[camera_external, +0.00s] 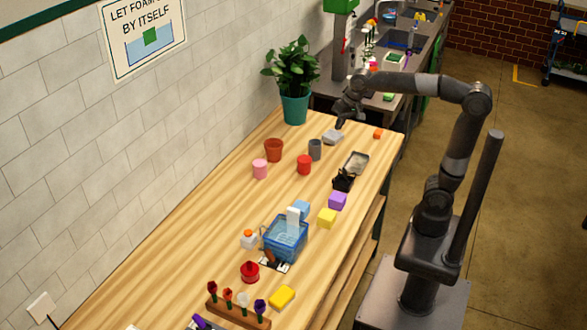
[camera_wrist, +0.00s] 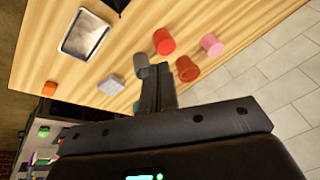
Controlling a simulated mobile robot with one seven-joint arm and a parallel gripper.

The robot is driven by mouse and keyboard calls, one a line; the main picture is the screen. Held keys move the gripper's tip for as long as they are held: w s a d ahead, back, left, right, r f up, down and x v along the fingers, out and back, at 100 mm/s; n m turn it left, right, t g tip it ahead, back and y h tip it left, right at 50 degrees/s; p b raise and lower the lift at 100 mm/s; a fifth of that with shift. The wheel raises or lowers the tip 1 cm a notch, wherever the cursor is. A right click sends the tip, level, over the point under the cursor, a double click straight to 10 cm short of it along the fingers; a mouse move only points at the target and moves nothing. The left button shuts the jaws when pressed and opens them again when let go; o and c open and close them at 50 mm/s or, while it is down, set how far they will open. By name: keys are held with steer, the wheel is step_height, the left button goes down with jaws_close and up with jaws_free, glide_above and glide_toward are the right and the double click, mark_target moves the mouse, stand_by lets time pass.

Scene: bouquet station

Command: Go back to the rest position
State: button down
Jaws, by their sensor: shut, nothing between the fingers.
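My gripper (camera_external: 341,122) hangs over the far end of the wooden table (camera_external: 190,225), above and close to a small grey block (camera_external: 333,136). In the wrist view my gripper (camera_wrist: 156,75) shows its fingers together with nothing between them. The grey block also shows in the wrist view (camera_wrist: 111,84), apart from the fingers. A dark grey cup (camera_wrist: 141,86) lies close beside the fingertips in that picture, and in the external view the cup (camera_external: 315,149) stands on the table left of my gripper.
A potted plant (camera_external: 295,105) stands at the table's far left corner. A terracotta pot (camera_external: 274,150), a red cup (camera_external: 304,164), a pink cup (camera_external: 260,169) and a metal tray (camera_external: 356,163) are nearby. A blue basin (camera_external: 285,240) and a flower rack (camera_external: 238,313) stand nearer. Open floor (camera_external: 530,180) lies right.

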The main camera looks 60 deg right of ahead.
steer(key=s+d+f+n+t, duration=0.1)
steer(key=s+f+n, duration=0.2)
steer(key=s, duration=0.6)
steer(key=s+d+f+n, duration=0.2)
steer(key=s+f, duration=0.4)
steer(key=s, duration=0.3)
steer(key=shift+d+n+t, duration=0.15)
steer(key=shift+n+t, duration=0.25)
steer(key=shift+n, duration=0.1)
